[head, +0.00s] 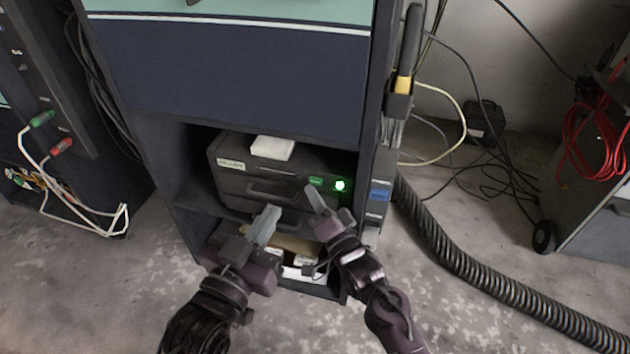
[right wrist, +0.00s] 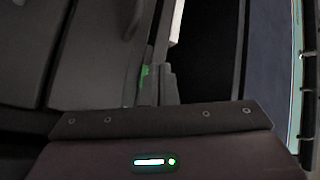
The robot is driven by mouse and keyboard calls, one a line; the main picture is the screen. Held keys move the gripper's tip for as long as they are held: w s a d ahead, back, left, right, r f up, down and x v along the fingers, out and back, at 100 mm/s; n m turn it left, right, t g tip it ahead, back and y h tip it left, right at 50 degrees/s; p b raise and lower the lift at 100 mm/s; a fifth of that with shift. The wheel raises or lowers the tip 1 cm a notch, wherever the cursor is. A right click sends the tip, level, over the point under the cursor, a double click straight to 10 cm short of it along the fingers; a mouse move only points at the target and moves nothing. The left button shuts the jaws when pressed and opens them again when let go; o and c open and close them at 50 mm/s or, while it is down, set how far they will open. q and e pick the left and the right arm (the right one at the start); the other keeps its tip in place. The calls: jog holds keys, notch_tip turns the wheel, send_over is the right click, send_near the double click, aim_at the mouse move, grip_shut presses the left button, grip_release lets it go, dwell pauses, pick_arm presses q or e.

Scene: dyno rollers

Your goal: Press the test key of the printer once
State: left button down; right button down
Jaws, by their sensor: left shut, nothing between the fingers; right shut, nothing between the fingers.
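The printer (head: 262,188) is a dark box labelled on its upper left, standing on a cabinet shelf. At the right of its front are a small green key (head: 316,181) and a glowing round green light (head: 340,186). I cannot read any lettering on the key. My right gripper (head: 314,194) is shut, its fingertips just below the green key; I cannot tell whether they touch. In the right wrist view its fingers (right wrist: 167,85) partly cover a green patch (right wrist: 145,77) on the printer. My left gripper (head: 267,220) is shut in front of the printer's lower front.
A white block (head: 272,147) lies on top of the printer. The cabinet (head: 232,70) closes in the shelf above and at the sides. A holder with a yellow-banded tool (head: 402,85) hangs on its right side. A ribbed black hose (head: 470,262) runs along the floor at right.

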jog(key=shift+w, duration=0.1)
dwell(0.6)
jog(key=shift+w+d, duration=0.15)
jog(key=shift+w, duration=0.15)
jog(key=shift+w+d, duration=0.1)
jog(key=shift+w, duration=0.25)
dwell(0.6)
jog(key=shift+s, duration=0.1)
jog(key=shift+s+a+p, duration=0.2)
jog(key=shift+s+p, duration=0.5)
jog(key=shift+p, duration=0.05)
jog(key=s+p, duration=0.1)
jog(key=s+a+p, duration=0.1)
jog(key=s, duration=0.2)
jog(key=shift+s+a+p, duration=0.3)
jog(key=shift+s+p, duration=0.05)
jog(key=shift+p, duration=0.05)
